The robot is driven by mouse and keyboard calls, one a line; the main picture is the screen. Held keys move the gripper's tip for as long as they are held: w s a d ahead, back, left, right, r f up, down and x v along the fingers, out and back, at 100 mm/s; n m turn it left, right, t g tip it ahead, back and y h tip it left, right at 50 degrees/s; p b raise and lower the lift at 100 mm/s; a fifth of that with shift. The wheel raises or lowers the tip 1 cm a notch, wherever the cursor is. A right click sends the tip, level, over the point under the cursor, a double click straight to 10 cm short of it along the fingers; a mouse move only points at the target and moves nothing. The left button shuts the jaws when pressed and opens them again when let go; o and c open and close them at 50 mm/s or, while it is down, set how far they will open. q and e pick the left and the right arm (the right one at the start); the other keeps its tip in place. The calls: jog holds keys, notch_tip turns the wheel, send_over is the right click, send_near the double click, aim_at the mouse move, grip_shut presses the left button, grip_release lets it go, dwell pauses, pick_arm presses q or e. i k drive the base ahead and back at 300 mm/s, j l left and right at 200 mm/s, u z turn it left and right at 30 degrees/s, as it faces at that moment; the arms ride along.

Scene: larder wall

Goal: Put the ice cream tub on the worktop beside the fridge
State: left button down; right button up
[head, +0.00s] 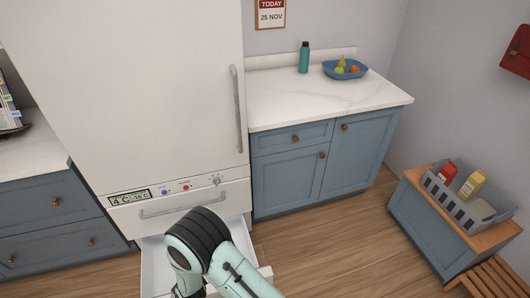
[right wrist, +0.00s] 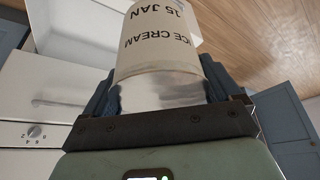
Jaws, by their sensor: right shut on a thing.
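The ice cream tub (right wrist: 158,50) is a pale cylinder lettered "ICE CREAM" and "15 JAN", seen upside down in the right wrist view. My right gripper (right wrist: 160,84) is shut on it, with a dark finger on each side. In the head view my right arm hides the gripper and tub, low in front of the fridge (head: 130,90). The white marble worktop (head: 310,103) stands right of the fridge above blue cabinets. Another worktop (head: 30,150) is at its left. My left gripper is not in view.
The freezer drawer (head: 153,262) is pulled out below the shut fridge door. A teal bottle (head: 304,58) and a blue fruit bowl (head: 345,70) stand at the back of the right worktop; its front is clear. A grey crate (head: 465,207) sits on a low cabinet at right.

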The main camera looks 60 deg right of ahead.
aim_at(280, 102)
jog(key=k+l, duration=0.25)
jog(key=l, duration=0.15)
jog(key=k+l+u, duration=0.1)
jog(key=k+l, duration=0.25)
jog(key=l, duration=0.55)
jog(key=k+l, duration=0.15)
jog(key=l, duration=0.2)
jog(key=l+u, duration=0.1)
jog(key=l, duration=0.85)
jog(key=k, duration=0.05)
